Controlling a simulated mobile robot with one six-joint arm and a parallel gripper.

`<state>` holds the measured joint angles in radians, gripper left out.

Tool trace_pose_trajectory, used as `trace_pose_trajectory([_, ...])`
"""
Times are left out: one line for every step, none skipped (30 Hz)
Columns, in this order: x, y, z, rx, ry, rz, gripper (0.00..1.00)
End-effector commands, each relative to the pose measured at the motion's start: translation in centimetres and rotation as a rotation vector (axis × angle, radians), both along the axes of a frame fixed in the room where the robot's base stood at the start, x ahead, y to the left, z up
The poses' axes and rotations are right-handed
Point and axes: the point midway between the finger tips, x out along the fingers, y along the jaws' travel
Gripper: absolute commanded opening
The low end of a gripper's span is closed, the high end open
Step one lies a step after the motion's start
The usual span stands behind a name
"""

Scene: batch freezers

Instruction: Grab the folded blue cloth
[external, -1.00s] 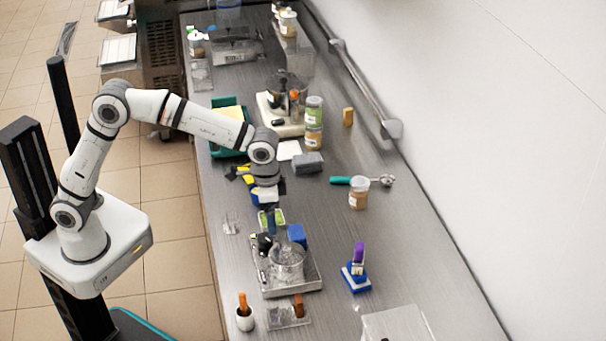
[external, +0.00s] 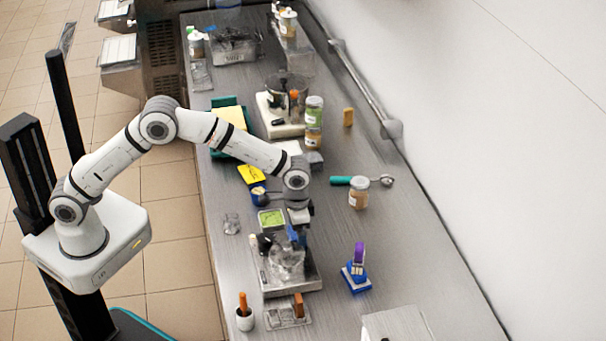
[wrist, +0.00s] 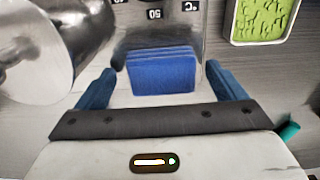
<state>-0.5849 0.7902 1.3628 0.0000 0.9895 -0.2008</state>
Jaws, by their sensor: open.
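The folded blue cloth (wrist: 160,72) shows in the wrist view as a stack of several layers with the folds at the top. It lies between the two dark blue fingers of my gripper (wrist: 161,78), with a gap on each side. My gripper is open. In the external view my gripper (external: 296,232) points down over the back right of the metal tray (external: 300,286). There the gripper covers most of the cloth, and I cannot tell cloth from fingers.
A shiny metal vessel (wrist: 50,45) is close on the left in the wrist view. A green-filled dish (wrist: 262,20) is at upper right. A purple-topped item on a blue base (external: 357,270) stands right of the tray. The counter between them is clear.

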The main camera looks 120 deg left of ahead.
Motion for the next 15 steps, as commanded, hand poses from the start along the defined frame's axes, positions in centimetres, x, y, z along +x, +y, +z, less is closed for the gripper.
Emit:
trace_pose_trajectory([-0.01, -0.03, -0.18, 0.0, 0.0, 0.0, 0.91])
trace_pose_trajectory([-0.01, -0.02, -0.26, 0.0, 0.0, 0.0, 0.91])
trace_pose_trajectory([0.0, -0.01, -0.31, 0.001, -0.001, 0.0, 0.91])
trace_pose_trajectory([0.01, -0.02, -0.32, 0.001, -0.001, 0.0, 0.91])
trace_pose_trajectory([0.01, -0.02, -0.32, 0.001, -0.001, 0.0, 0.91])
trace_pose_trajectory([0.01, -0.02, -0.32, 0.001, -0.001, 0.0, 0.91])
trace_pose_trajectory([0.01, -0.02, -0.31, 0.001, -0.001, 0.0, 0.91])
trace_pose_trajectory([0.01, -0.02, -0.31, 0.001, -0.001, 0.0, 0.9])
trace_pose_trajectory([0.01, -0.02, -0.31, 0.001, -0.001, 0.0, 0.87])
trace_pose_trajectory([0.01, -0.02, -0.3, 0.001, -0.001, 0.0, 0.84])
trace_pose_trajectory([0.01, -0.02, -0.3, 0.001, -0.001, 0.0, 0.82])
trace_pose_trajectory([0.01, -0.02, -0.3, 0.001, -0.001, 0.0, 0.79])
trace_pose_trajectory([0.01, -0.02, -0.29, 0.001, -0.001, 0.0, 0.76])
trace_pose_trajectory([0.01, -0.02, -0.29, 0.001, -0.001, 0.0, 0.74])
trace_pose_trajectory([0.01, -0.02, -0.29, 0.001, -0.001, 0.0, 0.7])
